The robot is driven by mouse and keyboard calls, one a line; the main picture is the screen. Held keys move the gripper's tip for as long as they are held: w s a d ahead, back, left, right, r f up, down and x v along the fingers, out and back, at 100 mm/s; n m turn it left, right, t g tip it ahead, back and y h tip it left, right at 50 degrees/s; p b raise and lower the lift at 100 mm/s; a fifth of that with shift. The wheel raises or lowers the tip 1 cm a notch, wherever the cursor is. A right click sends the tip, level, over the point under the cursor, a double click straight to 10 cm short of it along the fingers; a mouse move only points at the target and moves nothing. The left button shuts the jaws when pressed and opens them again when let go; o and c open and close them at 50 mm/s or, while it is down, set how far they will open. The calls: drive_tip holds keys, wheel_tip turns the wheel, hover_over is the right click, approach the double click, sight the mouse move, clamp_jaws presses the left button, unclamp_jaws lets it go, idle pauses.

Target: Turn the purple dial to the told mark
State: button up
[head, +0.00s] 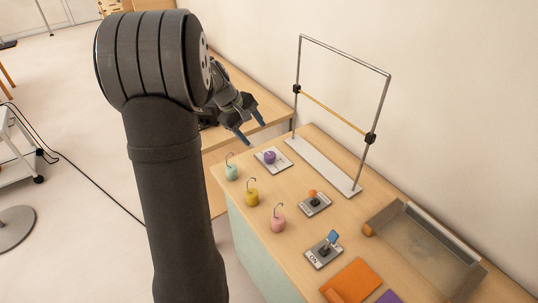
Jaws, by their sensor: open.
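The purple dial (269,157) sits on a pale square plate (283,164) with dark marks, near the far left end of the wooden table. The marks are too small to read. My gripper (254,130) is open and empty. It hangs in the air above and to the left of the dial in the head view, with its dark fingers apart from the dial. My arm covers the left middle of the view.
A metal frame with a yellow bar (332,106) stands behind the dial. Green (231,172), yellow (251,197) and pink (278,222) hooked weights line the front edge.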

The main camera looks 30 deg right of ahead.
drive_tip(key=w+a+f+n+h, duration=0.3)
drive_tip(key=w+f+n, duration=0.25)
drive_tip(key=n, duration=0.65)
approach(269, 154)
drive_tip(key=shift+g, duration=0.4)
drive_tip(key=x, duration=1)
drive_tip(key=shift+w+f, duration=0.1)
drive_tip(key=shift+w, duration=0.1)
drive_tip(key=c, duration=1)
drive_tip(key=shift+o, duration=0.2)
